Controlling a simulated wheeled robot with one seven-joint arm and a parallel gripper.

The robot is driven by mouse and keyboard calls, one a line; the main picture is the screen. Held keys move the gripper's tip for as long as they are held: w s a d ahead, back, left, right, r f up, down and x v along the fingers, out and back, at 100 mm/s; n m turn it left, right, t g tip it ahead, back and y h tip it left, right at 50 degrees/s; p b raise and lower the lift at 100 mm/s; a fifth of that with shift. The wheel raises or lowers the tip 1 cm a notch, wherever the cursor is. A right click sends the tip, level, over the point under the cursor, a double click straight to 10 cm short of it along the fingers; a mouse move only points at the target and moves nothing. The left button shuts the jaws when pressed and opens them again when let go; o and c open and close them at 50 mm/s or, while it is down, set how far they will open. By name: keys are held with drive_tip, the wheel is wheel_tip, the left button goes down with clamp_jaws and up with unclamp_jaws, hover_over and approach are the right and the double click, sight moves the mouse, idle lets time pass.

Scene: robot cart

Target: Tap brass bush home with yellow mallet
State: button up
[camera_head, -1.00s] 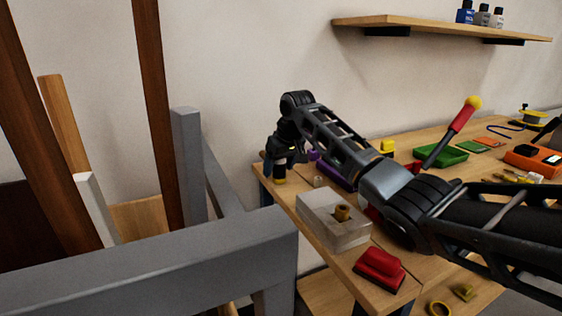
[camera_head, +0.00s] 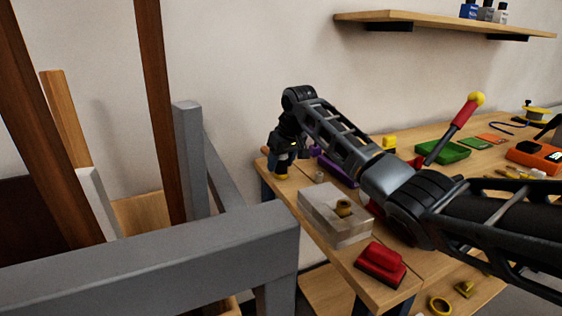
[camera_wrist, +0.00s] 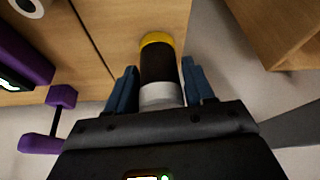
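The yellow mallet (camera_wrist: 158,75), a cylinder with a yellow end, dark body and silver end, is between my gripper's blue fingers (camera_wrist: 160,82) in the wrist view. The fingers lie close along both sides; whether they press on it is unclear. Its yellow end (camera_head: 281,177) is at the bench's far-left corner in the head view, beneath my gripper (camera_head: 279,160). The brass bush (camera_head: 343,207) sits in the top of a pale grey block (camera_head: 318,205), with its upper part showing. The block is nearer the camera than my gripper.
A red object (camera_head: 381,263) lies on the bench near the block. A purple tool (camera_head: 338,170) lies behind my arm. A green tray (camera_head: 450,152) and a red lever with a yellow ball (camera_head: 463,116) are farther right. A grey frame (camera_head: 150,255) fills the left foreground.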

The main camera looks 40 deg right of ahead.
drive_tip(key=shift+o, duration=0.2)
idle(0.5)
drive_tip(key=shift+r+p, duration=1.2)
drive_tip(key=shift+r, duration=0.1)
drive_tip(key=shift+c, duration=0.4)
clamp_jaws()
drive_tip(key=shift+r, duration=0.15)
wheel_tip(320, 180, up, 10)
drive_tip(key=p, duration=0.9)
